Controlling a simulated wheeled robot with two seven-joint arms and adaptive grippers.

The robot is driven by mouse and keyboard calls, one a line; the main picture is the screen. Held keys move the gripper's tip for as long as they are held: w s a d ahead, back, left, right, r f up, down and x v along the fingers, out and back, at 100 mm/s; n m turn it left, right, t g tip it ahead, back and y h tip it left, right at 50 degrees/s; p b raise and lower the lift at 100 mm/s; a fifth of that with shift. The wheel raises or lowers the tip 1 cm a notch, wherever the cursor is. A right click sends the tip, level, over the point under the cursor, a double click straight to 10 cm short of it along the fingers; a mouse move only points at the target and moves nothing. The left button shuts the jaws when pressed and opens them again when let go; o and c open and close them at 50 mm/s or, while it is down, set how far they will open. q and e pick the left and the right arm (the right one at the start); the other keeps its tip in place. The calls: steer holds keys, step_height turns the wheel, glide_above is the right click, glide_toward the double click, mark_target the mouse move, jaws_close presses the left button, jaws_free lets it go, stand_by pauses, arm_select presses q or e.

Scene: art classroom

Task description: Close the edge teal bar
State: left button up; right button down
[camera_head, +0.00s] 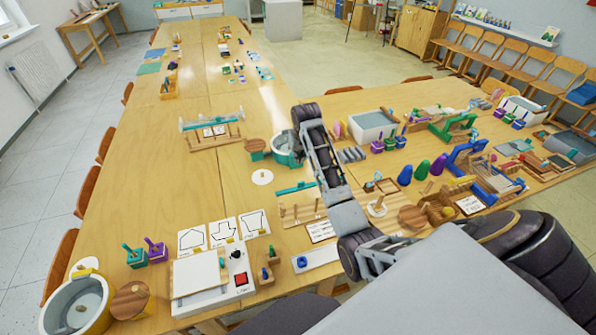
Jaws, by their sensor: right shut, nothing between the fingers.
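A teal bar (296,188) lies across a small wooden stand, just left of my right arm on the near part of the table. My right gripper (305,122) is at the far end of the arm, above and beyond that bar and apart from it. It is shut and empty, beside a grey and teal round pot (286,153). I cannot tell from the picture whether either bar is open or closed. My left gripper is out of view.
Drawing cards (223,233), a white board with a red button (240,279) and a yellow tub (78,305) stand at the near left. Purple and green cones (421,170) and wooden trays crowd the right. The table's left middle (160,180) is clear.

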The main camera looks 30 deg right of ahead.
mark_target(312, 183)
steer(key=shift+a+p+x, duration=0.45)
steer(key=shift+p+x, duration=0.05)
steer(key=shift+x, duration=4.55)
steer(key=shift+s+a+p, duration=0.1)
steer(key=shift+s+p, duration=0.8)
steer(key=shift+s, duration=0.95)
